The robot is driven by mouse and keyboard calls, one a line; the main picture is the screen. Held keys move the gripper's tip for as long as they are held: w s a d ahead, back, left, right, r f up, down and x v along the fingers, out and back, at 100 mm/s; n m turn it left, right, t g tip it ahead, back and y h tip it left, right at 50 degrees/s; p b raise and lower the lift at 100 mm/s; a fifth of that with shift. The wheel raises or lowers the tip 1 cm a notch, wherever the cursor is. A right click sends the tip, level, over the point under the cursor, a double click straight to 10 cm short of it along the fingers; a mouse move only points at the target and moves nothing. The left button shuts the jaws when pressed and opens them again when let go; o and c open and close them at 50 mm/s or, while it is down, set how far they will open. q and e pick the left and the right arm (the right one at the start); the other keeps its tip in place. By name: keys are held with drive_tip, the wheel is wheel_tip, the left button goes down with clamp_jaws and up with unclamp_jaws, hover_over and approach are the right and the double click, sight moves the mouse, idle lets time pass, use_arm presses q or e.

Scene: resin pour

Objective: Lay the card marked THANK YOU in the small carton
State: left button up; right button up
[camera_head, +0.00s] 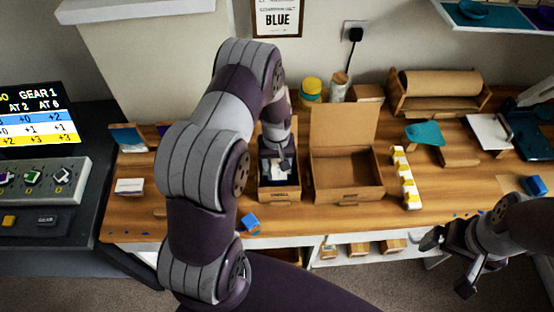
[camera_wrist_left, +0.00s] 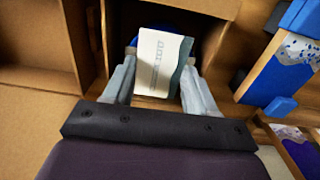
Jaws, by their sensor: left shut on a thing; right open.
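My left gripper (camera_head: 277,174) points down over the open small carton (camera_head: 279,196). It is shut on a white card (camera_wrist_left: 157,62) with faint print that I cannot read for certain; one edge shows dark teal. The card also shows between the fingers in the head view (camera_head: 280,167). In the left wrist view the card covers part of the carton's dark opening, with something blue behind it; I cannot tell how deep the card is. My right gripper (camera_head: 455,264) is open and empty in front of the table's right part.
A larger open carton (camera_head: 346,172) stands just right of the small one. A blue block (camera_head: 250,223) lies near the table's front edge. A white card-like item (camera_head: 130,186) is at left. A row of yellow-and-white pieces (camera_head: 403,177) stands right of the larger carton.

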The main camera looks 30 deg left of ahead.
use_arm(q)
drive_tip(key=o, duration=0.9)
drive_tip(key=shift+c, duration=0.2)
wheel_tip(320, 180, up, 8)
drive_tip(key=p, duration=0.6)
drive_tip(key=shift+p, duration=0.3)
